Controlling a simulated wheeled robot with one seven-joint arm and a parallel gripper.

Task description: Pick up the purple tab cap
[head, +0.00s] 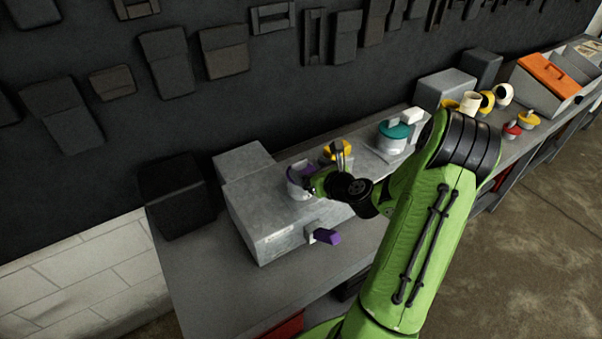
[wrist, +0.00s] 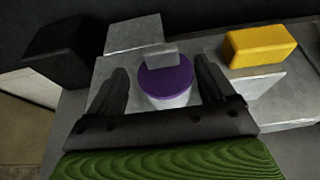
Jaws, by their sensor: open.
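The purple tab cap (wrist: 166,78) is a round purple disc with a grey upright tab (wrist: 163,54), on a white round body (wrist: 172,101). In the head view the purple cap (head: 296,170) sits on the grey metal duct box, partly hidden by my arm's end. My gripper (wrist: 161,72) is open, with one dark finger to the left and one to the right of the cap in the wrist view. A gap shows between the left finger and the cap; the right finger is closer, and I cannot tell whether it touches.
A yellow block (wrist: 260,46) lies right of the cap in the wrist view. A purple-ended fitting (head: 327,237) sticks out of the duct box's front (head: 275,232). A teal-lidded container (head: 394,131) stands farther along the bench. A black box (head: 175,196) stands left.

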